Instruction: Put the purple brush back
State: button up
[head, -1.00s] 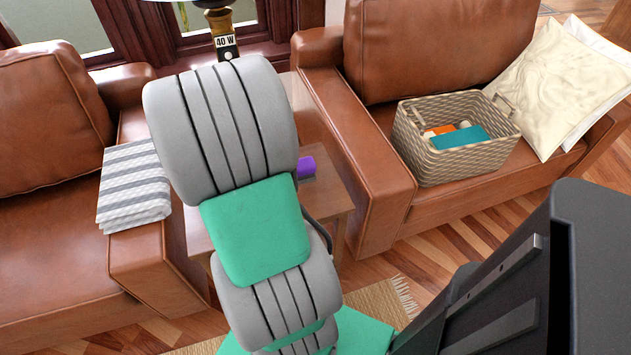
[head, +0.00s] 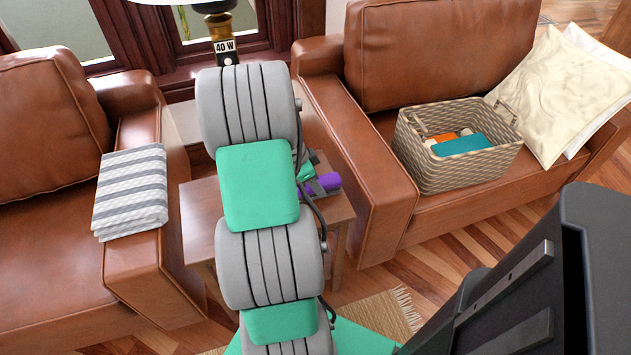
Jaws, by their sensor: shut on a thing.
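The purple brush (head: 313,188) shows just right of my arm, over the small wooden side table between the two leather armchairs. My gripper (head: 324,184) is at the brush, with a dark finger across it, and is shut on it. My arm hides the left part of the brush and most of the gripper. I cannot tell whether the brush touches the tabletop.
The wooden side table (head: 202,222) carries a lamp (head: 222,40) behind my arm. A wicker basket (head: 460,171) with orange, white and teal things sits on the right armchair beside cream pillows (head: 560,95). A striped cloth (head: 131,192) lies on the left armrest.

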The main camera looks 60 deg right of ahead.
jog(key=shift+f, duration=0.25)
jog(key=o, duration=1.3)
jog(key=shift+r, duration=0.1)
